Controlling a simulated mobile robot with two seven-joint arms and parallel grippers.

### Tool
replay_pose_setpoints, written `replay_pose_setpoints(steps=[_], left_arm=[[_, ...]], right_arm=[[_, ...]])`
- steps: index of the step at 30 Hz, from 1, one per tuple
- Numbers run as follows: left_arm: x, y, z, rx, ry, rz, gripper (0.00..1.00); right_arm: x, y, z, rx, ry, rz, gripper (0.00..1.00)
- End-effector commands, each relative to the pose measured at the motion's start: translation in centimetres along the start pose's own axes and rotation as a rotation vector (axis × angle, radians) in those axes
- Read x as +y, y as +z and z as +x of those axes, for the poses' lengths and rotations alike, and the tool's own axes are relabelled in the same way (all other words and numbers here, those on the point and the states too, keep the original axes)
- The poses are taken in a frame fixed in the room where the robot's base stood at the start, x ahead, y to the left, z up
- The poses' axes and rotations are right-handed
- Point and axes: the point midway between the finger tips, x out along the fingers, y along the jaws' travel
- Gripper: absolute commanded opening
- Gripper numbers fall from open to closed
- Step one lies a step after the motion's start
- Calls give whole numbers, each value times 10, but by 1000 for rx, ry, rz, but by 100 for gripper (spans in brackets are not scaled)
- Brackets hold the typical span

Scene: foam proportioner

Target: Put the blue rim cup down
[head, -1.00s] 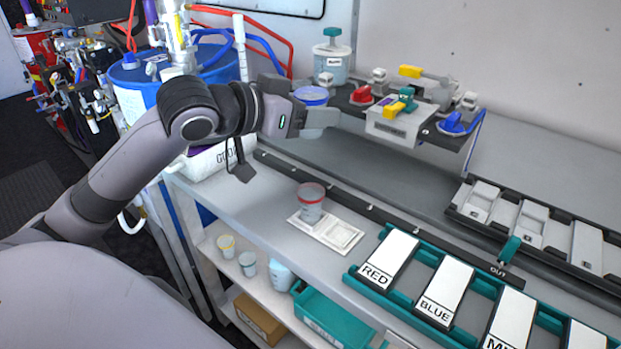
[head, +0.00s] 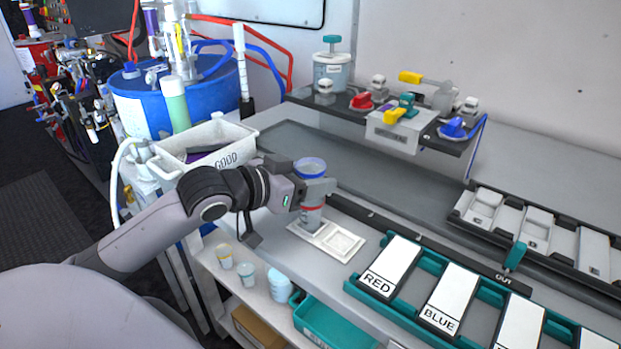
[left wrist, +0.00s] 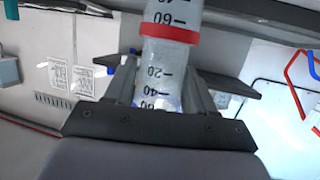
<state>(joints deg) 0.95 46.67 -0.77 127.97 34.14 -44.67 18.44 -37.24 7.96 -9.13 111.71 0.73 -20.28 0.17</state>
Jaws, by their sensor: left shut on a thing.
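The blue rim cup (head: 310,167) is clear with a blue band at its top. It stands upright in my left gripper (head: 316,188), which is shut on it. It is directly above the red rim cup (head: 311,222), whose red band shows just below the gripper. In the left wrist view the held cup (left wrist: 158,75) is between the fingers, its bottom end at the red band (left wrist: 168,30). I cannot tell whether it rests on or inside the red rim cup. The red rim cup stands on a white two-pad tray (head: 343,242). My right gripper is out of view.
A white bin marked GOOD (head: 200,150) stands left of my gripper. A raised shelf with valves (head: 400,125) is behind. Teal racks with RED and BLUE plates (head: 440,300) lie to the right. Small cups (head: 247,272) stand on the lower shelf.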

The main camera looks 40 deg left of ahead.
Motion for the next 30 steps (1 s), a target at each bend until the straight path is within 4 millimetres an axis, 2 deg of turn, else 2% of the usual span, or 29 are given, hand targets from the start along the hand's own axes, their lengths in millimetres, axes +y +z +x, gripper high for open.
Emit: replay_pose_setpoints(steps=[17, 18, 20, 30], left_arm=[[0, 11, 3, 0, 0, 0, 26], [0, 11, 3, -1, 0, 0, 61], [0, 11, 3, 0, 0, 0, 80], [0, 8, 3, 1, 0, 1, 80]], right_arm=[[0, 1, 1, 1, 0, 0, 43], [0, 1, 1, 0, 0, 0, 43], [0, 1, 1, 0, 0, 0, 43], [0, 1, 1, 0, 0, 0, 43]])
